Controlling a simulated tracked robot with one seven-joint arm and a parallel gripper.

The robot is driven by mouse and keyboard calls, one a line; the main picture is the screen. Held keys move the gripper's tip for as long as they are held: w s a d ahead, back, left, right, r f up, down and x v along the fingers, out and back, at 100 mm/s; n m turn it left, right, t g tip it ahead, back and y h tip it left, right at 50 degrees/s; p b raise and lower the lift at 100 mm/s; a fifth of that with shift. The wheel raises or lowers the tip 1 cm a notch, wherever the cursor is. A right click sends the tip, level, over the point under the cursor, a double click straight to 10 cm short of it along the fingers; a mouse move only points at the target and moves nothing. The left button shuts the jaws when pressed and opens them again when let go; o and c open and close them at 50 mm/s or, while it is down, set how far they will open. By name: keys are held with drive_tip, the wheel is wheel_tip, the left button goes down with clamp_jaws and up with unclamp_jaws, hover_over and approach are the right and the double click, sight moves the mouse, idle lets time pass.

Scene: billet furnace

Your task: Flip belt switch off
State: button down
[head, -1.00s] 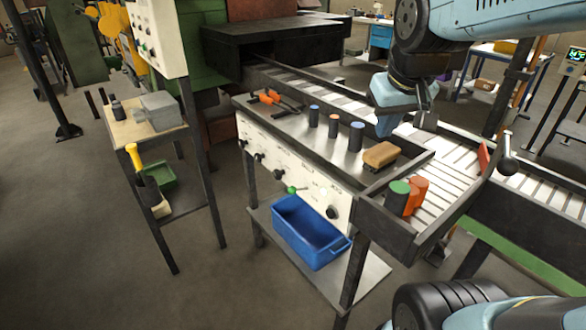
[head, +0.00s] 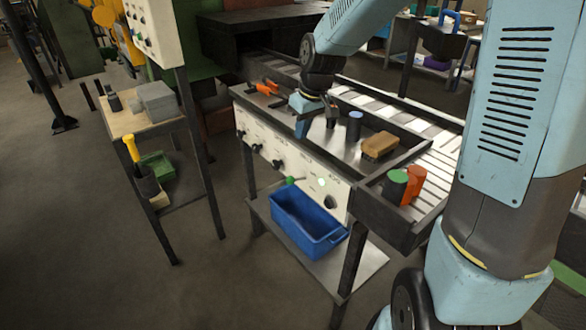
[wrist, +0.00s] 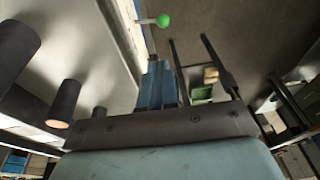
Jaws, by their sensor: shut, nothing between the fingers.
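The white front panel (head: 272,160) of the steel bench carries several dark knobs and one lever with a green ball tip (head: 290,181). I cannot read its labels, so I cannot tell which control is marked as the belt switch. The green ball (wrist: 163,20) also shows at the top of the wrist view, beyond my fingers and apart from them. My gripper (head: 302,128) points down at the bench's front edge, above and slightly right of the green ball. Its blue fingers (wrist: 156,84) are shut and empty in the wrist view.
A dark blue-topped cylinder (head: 354,127), a brown block (head: 380,145) and orange-handled tongs (head: 267,88) lie on the bench. A blue bin (head: 306,222) sits below the panel. Open floor lies in front.

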drive_tip(key=shift+w+a+f, duration=0.15)
drive_tip(key=shift+w+f, duration=0.05)
drive_tip(key=shift+f, duration=0.1)
drive_tip(key=x, duration=0.8)
drive_tip(key=s+x, duration=0.1)
drive_tip(key=x, duration=0.3)
drive_tip(key=shift+f, duration=0.3)
drive_tip(key=shift+s+f, duration=0.1)
drive_tip(key=shift+f, duration=0.55)
